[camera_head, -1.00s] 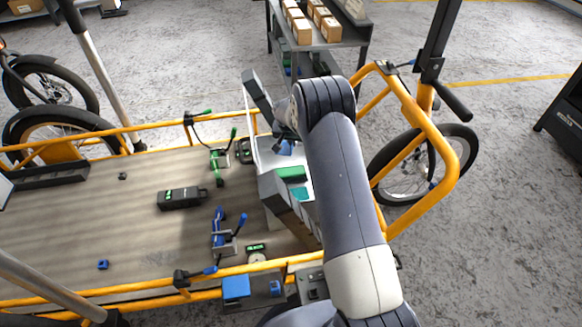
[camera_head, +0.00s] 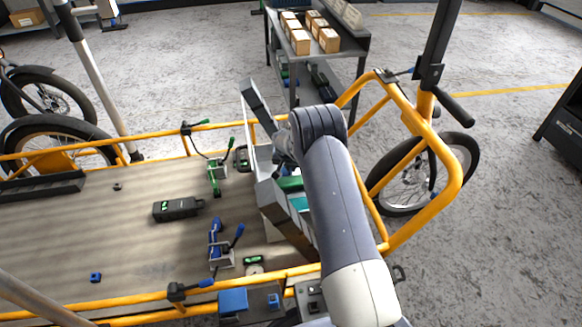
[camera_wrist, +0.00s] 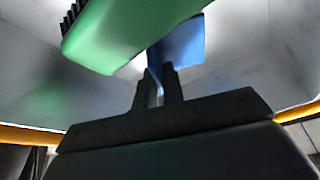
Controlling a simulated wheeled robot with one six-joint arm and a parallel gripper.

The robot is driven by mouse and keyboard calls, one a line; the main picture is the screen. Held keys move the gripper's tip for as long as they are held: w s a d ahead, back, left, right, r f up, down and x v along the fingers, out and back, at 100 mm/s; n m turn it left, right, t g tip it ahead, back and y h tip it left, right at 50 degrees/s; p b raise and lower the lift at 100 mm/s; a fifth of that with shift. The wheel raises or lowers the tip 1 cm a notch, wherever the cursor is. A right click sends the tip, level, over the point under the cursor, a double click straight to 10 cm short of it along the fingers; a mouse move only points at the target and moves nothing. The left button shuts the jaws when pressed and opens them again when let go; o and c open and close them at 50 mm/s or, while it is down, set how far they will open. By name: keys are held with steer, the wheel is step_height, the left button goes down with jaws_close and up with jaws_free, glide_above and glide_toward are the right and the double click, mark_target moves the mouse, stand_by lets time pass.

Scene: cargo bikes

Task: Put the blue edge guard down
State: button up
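In the wrist view the blue edge guard (camera_wrist: 184,45) shows just beyond my fingertips, and a thin blue part runs down between them. My gripper (camera_wrist: 159,78) appears shut on it, with only a narrow gap between the fingers. A green piece (camera_wrist: 130,30) with a dark toothed edge lies across the upper left, very close to the camera, and hides part of the guard. In the head view my gripper (camera_head: 284,150) is down at a white bin (camera_head: 262,160) on the cargo bed's right end. My arm hides much of the bin, and the guard does not show there.
Green and teal pieces (camera_head: 291,184) lie in the bin. Green (camera_head: 214,175) and blue (camera_head: 217,243) clamps and a dark case (camera_head: 178,208) stand on the bed (camera_head: 110,230). The yellow frame (camera_head: 448,180) rises at right. A cart with boxes (camera_head: 340,48) stands behind.

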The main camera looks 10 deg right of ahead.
mark_target(289, 177)
steer(key=o, duration=0.3)
steer(key=shift+o, duration=0.2)
steer(key=shift+r, duration=0.2)
steer(key=p+v, duration=0.3)
steer(key=v, duration=0.9)
steer(key=shift+p, duration=0.3)
